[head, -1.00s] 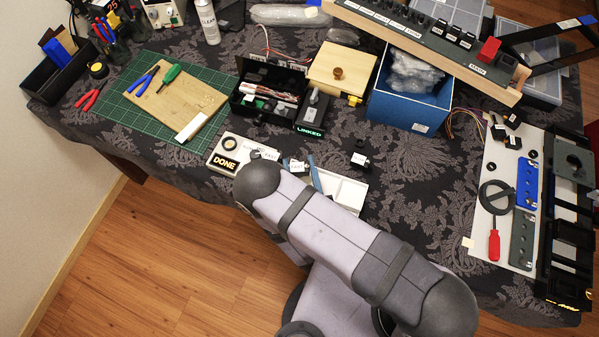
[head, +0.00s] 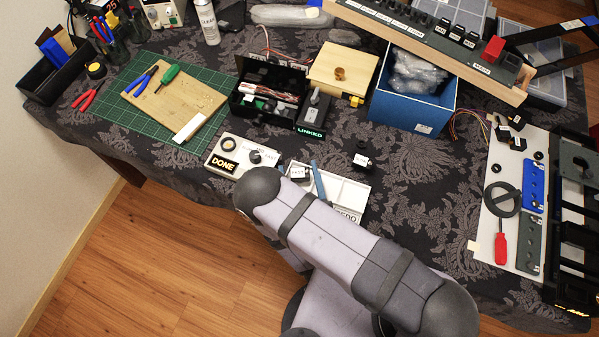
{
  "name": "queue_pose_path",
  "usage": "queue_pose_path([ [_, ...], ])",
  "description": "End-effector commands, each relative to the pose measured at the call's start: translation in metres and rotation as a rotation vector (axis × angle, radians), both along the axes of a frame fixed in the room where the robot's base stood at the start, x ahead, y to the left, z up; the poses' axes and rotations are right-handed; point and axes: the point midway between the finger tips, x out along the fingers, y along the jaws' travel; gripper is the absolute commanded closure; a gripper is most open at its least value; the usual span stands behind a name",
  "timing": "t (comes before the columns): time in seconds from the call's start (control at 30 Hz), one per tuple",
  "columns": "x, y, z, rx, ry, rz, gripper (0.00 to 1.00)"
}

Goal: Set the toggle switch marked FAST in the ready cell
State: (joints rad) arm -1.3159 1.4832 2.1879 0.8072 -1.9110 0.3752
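A small black switch with a white label (head: 298,172) lies at the left end of a pale divided tray (head: 356,192). A second black switch with a white label (head: 361,160) stands on the cloth just behind the tray. Both labels are too small to read, so I cannot tell which is marked FAST. The tray's front lip carries lettering that seems to read REDO, partly covered by my arm. No cell marked ready can be made out. My gripper is not visible; my grey arm fills the lower middle and hides part of the tray.
A white DONE box (head: 235,160) with a ring and a dark knob stands left of the tray. Behind are an open black box (head: 262,95), a LINKED switch box (head: 312,118) and a blue bin (head: 412,105). Patterned cloth (head: 420,180) is clear right of the tray.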

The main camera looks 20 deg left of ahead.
Motion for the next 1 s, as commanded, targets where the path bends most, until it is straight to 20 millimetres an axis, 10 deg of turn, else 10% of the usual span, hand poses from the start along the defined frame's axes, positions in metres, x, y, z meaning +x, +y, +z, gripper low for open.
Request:
queue_pose_path([
  [1.0, -0.032, -0.023, 0.004, -0.009, 0.008, -0.004, 0.38],
])
